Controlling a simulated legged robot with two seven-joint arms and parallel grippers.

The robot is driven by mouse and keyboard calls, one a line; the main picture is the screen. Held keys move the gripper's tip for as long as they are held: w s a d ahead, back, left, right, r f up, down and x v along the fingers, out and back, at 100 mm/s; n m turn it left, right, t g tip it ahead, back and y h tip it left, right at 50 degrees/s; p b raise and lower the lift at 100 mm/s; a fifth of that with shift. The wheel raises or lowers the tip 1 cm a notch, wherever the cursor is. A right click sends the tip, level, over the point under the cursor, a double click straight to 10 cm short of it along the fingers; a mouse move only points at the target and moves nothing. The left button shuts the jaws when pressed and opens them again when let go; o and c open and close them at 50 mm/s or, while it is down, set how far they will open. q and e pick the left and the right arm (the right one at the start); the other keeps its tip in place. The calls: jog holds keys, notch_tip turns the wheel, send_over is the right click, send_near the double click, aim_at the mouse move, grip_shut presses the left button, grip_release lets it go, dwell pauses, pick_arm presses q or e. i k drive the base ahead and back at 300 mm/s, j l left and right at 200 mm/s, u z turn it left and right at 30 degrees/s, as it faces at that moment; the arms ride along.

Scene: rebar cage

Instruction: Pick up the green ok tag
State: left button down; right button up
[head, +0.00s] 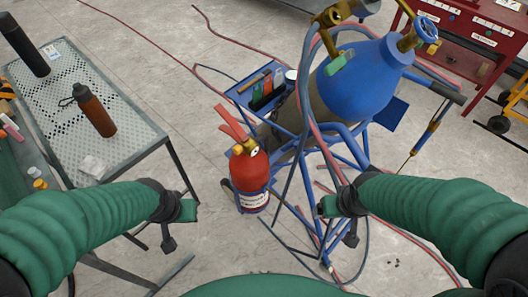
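A small green tag (338,63) hangs below the brass valve at the top of the blue gas cylinder (365,80), at upper middle right in the head view. Any lettering on it is too small to read. My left gripper (178,225) is at lower left, between the perforated table and the fire extinguisher. My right gripper (338,218) is low, in front of the blue cart frame. Both are well below the tag in the picture, apart from it. The gripper fingers are small and dark, and I cannot tell their opening. I see nothing held in either one.
A red fire extinguisher (249,180) stands between my grippers. Red and blue hoses loop around the cylinder and cart (345,138). A blue tray (252,92) holds small items. A perforated table (130,152) with bottles is at left. A red cabinet (470,50) is upper right.

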aim_at(256, 94)
jog(key=k+j+u, duration=0.15)
jog(key=j+u, duration=0.2)
jog(key=k+j+u, duration=0.1)
jog(key=j+u, duration=0.15)
jog(key=u, duration=0.15)
jog(key=i+l, duration=0.4)
jog(key=i, duration=0.25)
